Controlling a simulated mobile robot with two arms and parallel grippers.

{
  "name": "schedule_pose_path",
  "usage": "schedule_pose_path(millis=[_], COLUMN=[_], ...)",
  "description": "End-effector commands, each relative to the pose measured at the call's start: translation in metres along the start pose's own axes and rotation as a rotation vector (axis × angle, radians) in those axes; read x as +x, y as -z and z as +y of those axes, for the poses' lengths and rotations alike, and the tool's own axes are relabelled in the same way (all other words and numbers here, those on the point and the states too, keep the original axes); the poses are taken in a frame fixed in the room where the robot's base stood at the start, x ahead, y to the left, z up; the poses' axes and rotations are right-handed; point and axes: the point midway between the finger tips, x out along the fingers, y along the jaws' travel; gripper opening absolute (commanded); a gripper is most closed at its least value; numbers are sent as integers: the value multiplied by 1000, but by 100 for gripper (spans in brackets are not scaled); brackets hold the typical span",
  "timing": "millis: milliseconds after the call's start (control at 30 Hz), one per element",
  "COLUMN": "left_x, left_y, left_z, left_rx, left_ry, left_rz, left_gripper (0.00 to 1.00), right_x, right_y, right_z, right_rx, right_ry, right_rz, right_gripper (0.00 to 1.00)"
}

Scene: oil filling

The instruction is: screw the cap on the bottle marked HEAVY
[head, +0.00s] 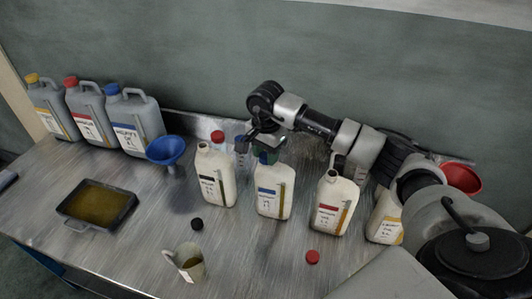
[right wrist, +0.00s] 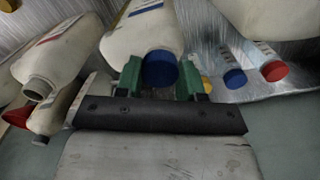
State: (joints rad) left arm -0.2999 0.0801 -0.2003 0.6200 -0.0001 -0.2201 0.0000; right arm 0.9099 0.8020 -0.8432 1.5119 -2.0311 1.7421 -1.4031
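Several cream bottles stand in a row on the metal table; their printed words are too small to read, so I cannot tell which says HEAVY. The black-label bottle (head: 212,180) and red-label bottle (head: 334,205) have open necks. A black cap (head: 197,224) and a red cap (head: 312,257) lie in front of them. The blue-label bottle (head: 272,190) stands upright between them. My right gripper (head: 268,157) is above its neck, its green fingers shut on the blue cap (right wrist: 160,72), which sits at the bottle mouth. A yellow-label bottle (head: 386,220) is partly behind my right arm. My left gripper is out of view.
Grey jugs (head: 135,120) and a blue funnel (head: 166,150) are at the left. An oil tray (head: 73,226) and a mug (head: 187,262) are nearer the front. Small capped bottles (head: 218,138) stand behind the row. A red funnel (head: 462,178) is at the right.

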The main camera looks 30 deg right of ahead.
Motion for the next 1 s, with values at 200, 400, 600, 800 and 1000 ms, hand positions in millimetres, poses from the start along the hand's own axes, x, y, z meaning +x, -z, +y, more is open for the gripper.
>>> schedule_pose_path(millis=[200,400,600,800,1000], left_x=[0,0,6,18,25], left_y=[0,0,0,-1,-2], left_z=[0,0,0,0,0], left_rx=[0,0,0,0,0], left_ry=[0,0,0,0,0], left_rz=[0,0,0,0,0], left_gripper=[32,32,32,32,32], right_x=[0,0,-14,-54,-90], right_y=[0,0,1,1,0], right_z=[0,0,-1,-1,-1], right_rx=[0,0,0,0,0], right_ry=[0,0,4,6,5], right_rz=[0,0,2,3,1], right_gripper=[67,67,67,67,67])
